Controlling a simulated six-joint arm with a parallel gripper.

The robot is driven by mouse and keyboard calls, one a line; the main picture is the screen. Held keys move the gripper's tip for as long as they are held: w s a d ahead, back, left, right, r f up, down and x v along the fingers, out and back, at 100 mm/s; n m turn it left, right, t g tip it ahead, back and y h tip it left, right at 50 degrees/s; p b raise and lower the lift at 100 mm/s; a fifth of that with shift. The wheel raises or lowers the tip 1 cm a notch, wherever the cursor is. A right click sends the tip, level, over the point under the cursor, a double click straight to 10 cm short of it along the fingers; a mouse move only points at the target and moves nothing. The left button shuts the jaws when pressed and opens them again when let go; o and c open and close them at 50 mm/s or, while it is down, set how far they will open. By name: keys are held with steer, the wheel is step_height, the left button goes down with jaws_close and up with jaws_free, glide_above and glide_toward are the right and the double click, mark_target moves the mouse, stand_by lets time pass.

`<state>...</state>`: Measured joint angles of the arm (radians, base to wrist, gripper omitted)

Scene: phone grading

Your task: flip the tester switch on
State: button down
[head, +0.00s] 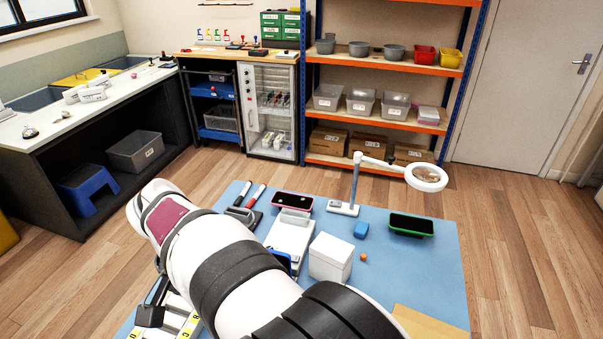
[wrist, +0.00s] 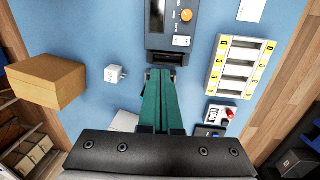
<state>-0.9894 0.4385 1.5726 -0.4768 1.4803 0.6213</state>
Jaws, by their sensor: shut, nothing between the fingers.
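The tester (wrist: 168,22) is a dark grey device at the top of the wrist view. It has a screen, an orange knob (wrist: 186,15), small marks beside the knob and a dark slotted front part. I cannot make out which part is its switch or how it is set. My gripper (wrist: 159,78) has green fingers that are shut with nothing between them. Their tips overlap the front edge of the tester in the wrist view; I cannot tell whether they touch it. In the head view my arm covers the gripper, and I cannot make out the tester.
A rack with yellow labels (wrist: 213,78) stands right of the tester. A white plug (wrist: 115,74) and a brown box (wrist: 47,84) lie left. The head view shows a white box (head: 331,260), a green phone (head: 411,224) and a magnifier lamp (head: 343,208) on the blue mat (head: 440,275).

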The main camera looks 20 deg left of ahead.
steer(key=a, duration=0.1)
steer(key=s+a+f, duration=0.1)
steer(key=a, duration=0.2)
steer(key=shift+s+f, duration=0.25)
steer(key=shift+s, duration=0.15)
steer(key=shift+d+f, duration=0.1)
steer(key=f, duration=0.4)
steer(key=d+f, duration=0.1)
steer(key=f, duration=0.4)
steer(key=d+f, duration=0.1)
steer(key=f, duration=0.3)
steer(key=shift+f, duration=0.35)
steer(key=shift+d+f, duration=0.15)
steer(key=shift+f, duration=0.2)
steer(key=shift+a+r, duration=0.15)
steer(key=shift+a, duration=0.7)
